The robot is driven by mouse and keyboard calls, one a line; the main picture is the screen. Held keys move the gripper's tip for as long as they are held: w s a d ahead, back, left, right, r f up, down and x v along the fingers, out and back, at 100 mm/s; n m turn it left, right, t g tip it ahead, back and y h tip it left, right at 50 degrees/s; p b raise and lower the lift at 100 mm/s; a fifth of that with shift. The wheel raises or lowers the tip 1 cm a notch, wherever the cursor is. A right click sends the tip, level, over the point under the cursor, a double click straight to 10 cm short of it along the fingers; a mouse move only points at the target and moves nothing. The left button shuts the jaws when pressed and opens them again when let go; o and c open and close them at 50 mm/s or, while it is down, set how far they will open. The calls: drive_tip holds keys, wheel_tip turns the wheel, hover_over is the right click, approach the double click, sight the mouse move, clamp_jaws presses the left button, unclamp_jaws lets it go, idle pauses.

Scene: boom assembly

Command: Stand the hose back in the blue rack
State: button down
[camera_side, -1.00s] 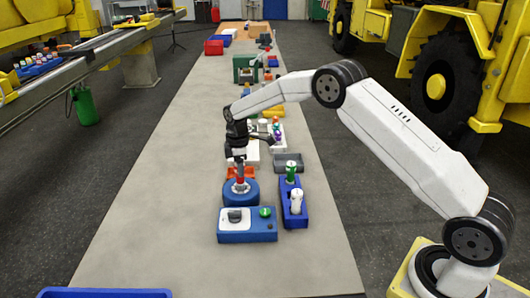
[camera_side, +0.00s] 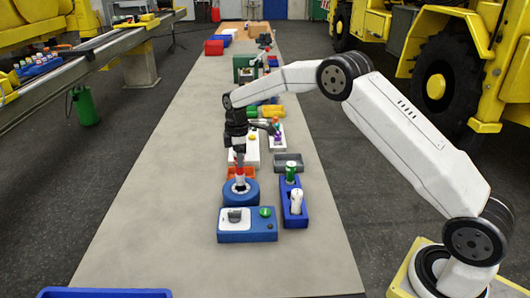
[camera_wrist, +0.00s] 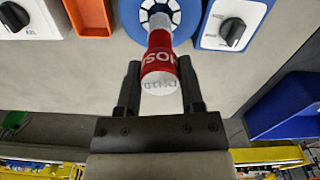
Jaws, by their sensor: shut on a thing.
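The hose is a red and white cylinder with lettering on its red band (camera_wrist: 160,48). It also shows in the side view (camera_side: 240,176). It stands roughly upright over the middle of a round blue fixture (camera_side: 252,194), which shows a white marked face in the wrist view (camera_wrist: 192,14). Whether its lower end is seated in the fixture or just above it, I cannot tell. My gripper (camera_side: 239,162) is shut on its upper part, one finger on each side. The blue rack (camera_side: 302,221) stands to the right, holding a green-topped cylinder (camera_side: 291,169) and a white cylinder (camera_side: 296,201).
A blue and white control box (camera_side: 248,230) with a dark knob and green button stands in front of the fixture. An orange tray (camera_side: 249,172) lies behind it and a grey tray (camera_side: 288,160) behind the rack.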

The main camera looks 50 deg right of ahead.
drive_tip(key=shift+s+d+r, duration=0.15)
drive_tip(key=shift+s+d, duration=0.15)
drive_tip(key=shift+d, duration=0.1)
drive_tip(key=s+d+r, duration=0.2)
drive_tip(key=s+d, duration=0.7)
drive_tip(key=s, duration=0.3)
drive_tip(key=shift+s+d, duration=0.25)
drive_tip(key=shift+f, duration=0.1)
drive_tip(key=shift+f, duration=2.2)
drive_tip(key=shift+f, duration=2.45)
idle(0.6)
drive_tip(key=shift+c, duration=0.7)
unclamp_jaws()
